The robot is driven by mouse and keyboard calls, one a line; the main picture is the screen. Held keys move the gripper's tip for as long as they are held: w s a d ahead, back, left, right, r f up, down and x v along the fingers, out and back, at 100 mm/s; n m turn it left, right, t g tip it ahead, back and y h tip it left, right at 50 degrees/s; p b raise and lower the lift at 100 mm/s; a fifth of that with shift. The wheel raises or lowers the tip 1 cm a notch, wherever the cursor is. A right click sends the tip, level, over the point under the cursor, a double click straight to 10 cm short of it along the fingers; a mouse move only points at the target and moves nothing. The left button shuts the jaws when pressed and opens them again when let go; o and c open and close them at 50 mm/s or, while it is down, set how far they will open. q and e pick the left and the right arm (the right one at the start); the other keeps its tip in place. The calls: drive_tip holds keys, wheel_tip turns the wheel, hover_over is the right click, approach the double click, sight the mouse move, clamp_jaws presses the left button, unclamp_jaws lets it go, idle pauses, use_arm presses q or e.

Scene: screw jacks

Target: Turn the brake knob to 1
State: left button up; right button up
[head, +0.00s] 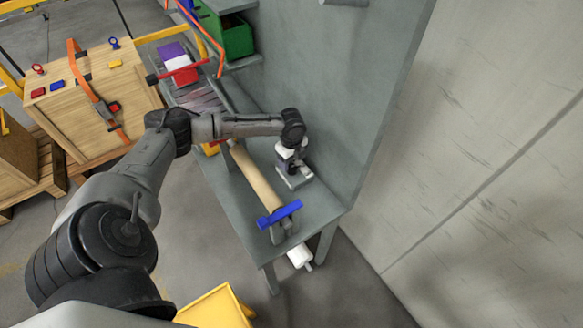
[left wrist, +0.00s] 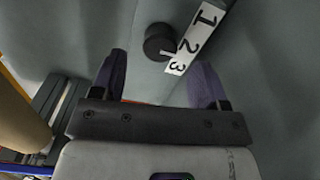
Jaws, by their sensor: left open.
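The brake knob (left wrist: 158,42) is a dark round knob on the grey panel, seen in the left wrist view. A small pale mark on its lower right edge lies toward the 3 end of the label. The white label strip (left wrist: 196,38) beside it reads 1, 2, 3, with 1 at the top and 3 nearest the knob's lower right. My left gripper (left wrist: 158,82) is open and empty, its two purplish fingers apart on either side below the knob, not closed around it. In the head view, my left gripper (head: 293,165) is over the bench near the grey panel; I cannot make out the knob there.
A brown paper roll (head: 256,178) with a blue end bar (head: 279,214) lies along the grey bench (head: 325,200), left of the gripper. A wooden crate (head: 98,95) with an orange strap stands at the left. A green bin (head: 236,38) sits behind.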

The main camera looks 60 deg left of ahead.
sight(291, 167)
use_arm(q)
drive_tip(key=shift+f+b, duration=0.4)
drive_tip(key=shift+f, duration=1.85)
drive_tip(key=shift+c, duration=0.5)
drive_tip(key=c, duration=0.8)
drive_tip(key=shift+r+n+p, duration=0.25)
drive_tip(key=shift+n+p, duration=0.05)
drive_tip(key=shift+p, duration=0.4)
drive_tip(key=shift+c, duration=0.2)
drive_tip(key=n+p, duration=0.3)
drive_tip(key=p, duration=0.2)
drive_tip(key=shift+n, duration=0.3)
drive_tip(key=n+p, duration=0.3)
drive_tip(key=shift+f+n+p, duration=0.15)
drive_tip(key=shift+n+p, duration=0.3)
drive_tip(key=shift+n, duration=0.05)
